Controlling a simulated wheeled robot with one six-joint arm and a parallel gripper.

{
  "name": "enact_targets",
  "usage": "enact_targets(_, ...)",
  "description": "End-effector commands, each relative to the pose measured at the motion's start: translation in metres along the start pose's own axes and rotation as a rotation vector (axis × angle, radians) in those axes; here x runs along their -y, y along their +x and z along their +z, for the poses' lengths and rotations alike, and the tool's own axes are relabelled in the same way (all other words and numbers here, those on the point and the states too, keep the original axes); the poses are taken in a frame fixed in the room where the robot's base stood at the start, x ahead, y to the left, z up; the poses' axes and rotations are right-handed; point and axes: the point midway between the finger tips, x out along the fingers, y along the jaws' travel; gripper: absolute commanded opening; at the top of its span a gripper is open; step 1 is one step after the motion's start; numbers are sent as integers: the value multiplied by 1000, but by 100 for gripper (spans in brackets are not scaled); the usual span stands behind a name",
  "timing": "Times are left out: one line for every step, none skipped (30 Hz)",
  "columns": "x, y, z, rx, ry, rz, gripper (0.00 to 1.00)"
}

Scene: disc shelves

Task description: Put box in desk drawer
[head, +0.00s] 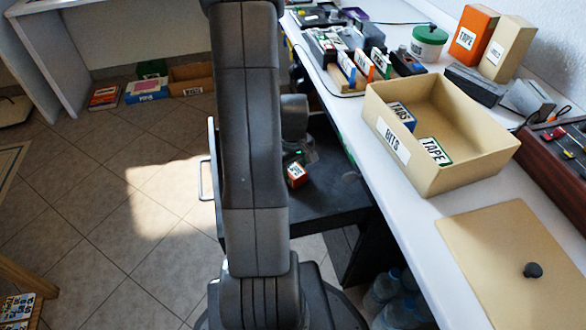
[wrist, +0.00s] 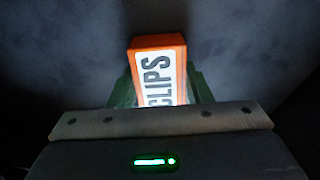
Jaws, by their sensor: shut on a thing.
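A small orange box with a white label (head: 296,174) is at the end of my arm, over the dark floor of the open desk drawer (head: 335,185). In the wrist view the box (wrist: 158,72) reads "CLIPS" and sits between the green fingers of my gripper (wrist: 160,88), which is shut on it. Dark grey drawer floor fills the wrist view around the box. I cannot tell whether the box touches that floor. The drawer's front handle (head: 206,180) shows to the left of my arm, which hides part of the drawer.
The white desk (head: 400,200) runs along the right above the drawer. Bottles (head: 385,288) stand under the desk. The tiled floor at left is mostly clear.

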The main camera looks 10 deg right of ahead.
Motion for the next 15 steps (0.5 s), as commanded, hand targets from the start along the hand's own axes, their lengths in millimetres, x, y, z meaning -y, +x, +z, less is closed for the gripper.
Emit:
enact_targets(0,3,0,0,0,0,22)
enact_targets(0,2,0,0,0,0,49)
enact_targets(0,2,0,0,0,0,57)
enact_targets(0,2,0,0,0,0,63)
enact_targets(0,2,0,0,0,0,67)
enact_targets(0,2,0,0,0,0,67)
enact_targets(0,2,0,0,0,0,67)
enact_targets(0,2,0,0,0,0,67)
enact_targets(0,2,0,0,0,0,67)
enact_targets(0,2,0,0,0,0,67)
enact_targets(0,2,0,0,0,0,67)
enact_targets(0,2,0,0,0,0,67)
enact_targets(0,1,0,0,0,0,67)
enact_targets(0,0,0,0,0,0,67)
enact_targets(0,-2,0,0,0,0,67)
